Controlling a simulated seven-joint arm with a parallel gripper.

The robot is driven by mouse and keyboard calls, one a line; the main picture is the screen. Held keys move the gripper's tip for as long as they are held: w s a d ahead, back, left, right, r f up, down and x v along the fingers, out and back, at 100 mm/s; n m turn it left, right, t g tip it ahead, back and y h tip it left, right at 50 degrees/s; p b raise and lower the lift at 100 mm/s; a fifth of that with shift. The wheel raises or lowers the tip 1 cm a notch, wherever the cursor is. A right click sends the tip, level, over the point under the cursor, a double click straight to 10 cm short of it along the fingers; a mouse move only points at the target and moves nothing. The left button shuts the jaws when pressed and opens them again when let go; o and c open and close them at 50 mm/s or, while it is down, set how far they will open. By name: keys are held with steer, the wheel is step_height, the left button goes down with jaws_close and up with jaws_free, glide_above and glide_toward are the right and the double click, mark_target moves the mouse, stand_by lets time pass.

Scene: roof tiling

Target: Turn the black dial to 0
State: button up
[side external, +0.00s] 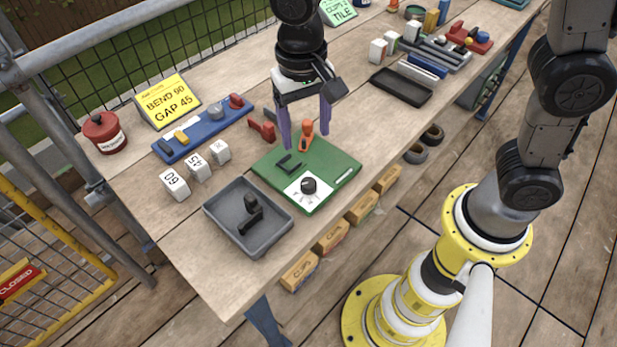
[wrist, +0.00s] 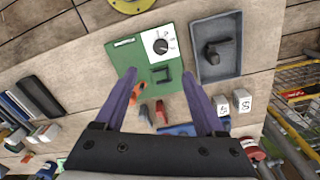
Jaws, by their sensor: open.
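The black dial (side external: 309,185) sits on a white scale plate (side external: 299,193) at the front corner of the green board (side external: 317,200). In the wrist view the dial (wrist: 161,46) shows on its white plate near the top of the green board (wrist: 110,58). The dial's numbers are too small to read. My gripper (side external: 307,138) is open and empty, above the back part of the green board. In the wrist view its purple fingers (wrist: 162,88) are spread wide, with the dial beyond them and apart from them.
A black bracket (side external: 289,164) and an orange clamp (side external: 306,137) are on the board near my fingers. A grey tray (side external: 279,222) holding a black part stands left of the board. White number blocks (side external: 198,167) and a blue rack (side external: 205,133) stand further left.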

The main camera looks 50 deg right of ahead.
mark_target(309, 184)
steer(key=f, duration=1.4)
steer(key=shift+s+d, duration=0.1)
steer(key=shift+s, duration=0.15)
steer(key=shift+c, duration=0.4)
jaws_close()
